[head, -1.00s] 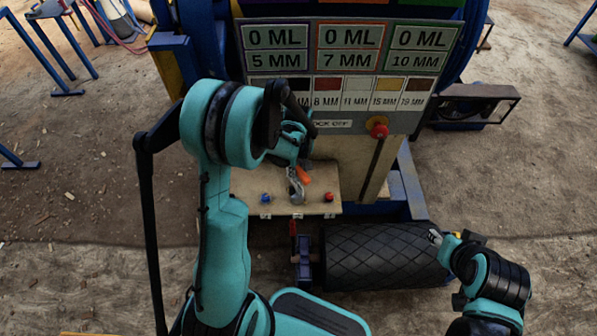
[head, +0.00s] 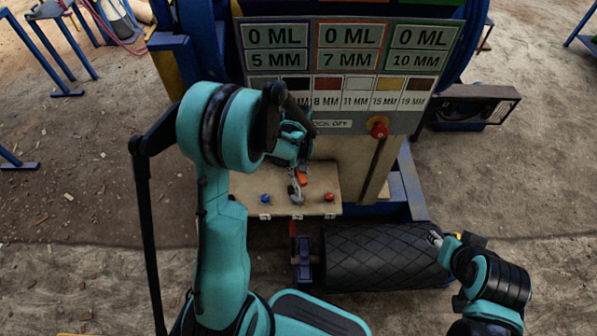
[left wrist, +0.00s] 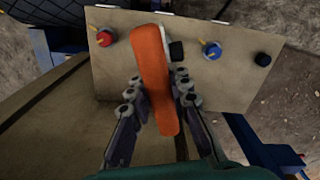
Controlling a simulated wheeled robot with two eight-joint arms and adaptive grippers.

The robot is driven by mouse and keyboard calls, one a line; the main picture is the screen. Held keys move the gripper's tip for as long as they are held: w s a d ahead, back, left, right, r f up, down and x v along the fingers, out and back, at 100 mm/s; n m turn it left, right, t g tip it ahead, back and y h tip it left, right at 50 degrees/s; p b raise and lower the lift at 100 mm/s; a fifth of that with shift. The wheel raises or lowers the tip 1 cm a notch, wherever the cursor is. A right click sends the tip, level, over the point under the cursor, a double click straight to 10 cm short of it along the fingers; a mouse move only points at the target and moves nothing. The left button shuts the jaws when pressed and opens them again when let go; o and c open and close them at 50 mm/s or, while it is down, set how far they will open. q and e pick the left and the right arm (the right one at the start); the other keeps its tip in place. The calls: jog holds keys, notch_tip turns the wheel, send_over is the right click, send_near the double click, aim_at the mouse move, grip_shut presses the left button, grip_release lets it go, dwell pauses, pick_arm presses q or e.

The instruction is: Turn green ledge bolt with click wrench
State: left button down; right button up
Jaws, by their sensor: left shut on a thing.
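My left gripper (left wrist: 158,98) is shut on the orange handle of the click wrench (left wrist: 152,72), with a finger on each side of it. In the head view the left gripper (head: 299,166) is over the tan ledge (head: 318,180), and the orange handle (head: 302,178) shows below it. The wrench's metal head (head: 297,198) is at the ledge between the blue bolt (head: 265,198) and the red bolt (head: 329,197). I see no green bolt; the wrench covers the middle of the ledge. Whether the head sits on a bolt I cannot tell. My right gripper (head: 436,238) is beside the black roller, its jaws unclear.
The crusher's panel with volume and size labels (head: 350,60) rises behind the ledge. A red knob (head: 378,130) sits at its lower right. The ribbed black roller (head: 380,260) lies in front. Open dirt floor is on both sides.

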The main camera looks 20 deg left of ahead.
pick_arm(q)
jog(key=shift+m+b, duration=0.55)
jog(key=shift+m, duration=0.55)
dwell(1.3)
jog(key=shift+n, duration=0.3)
jog(key=shift+r, duration=0.2)
jog(key=shift+r+p, duration=0.65)
jog(key=shift+r, duration=0.3)
dwell(0.3)
jog(key=shift+r+p, duration=0.65)
jog(key=shift+r, duration=0.3)
dwell(2.1)
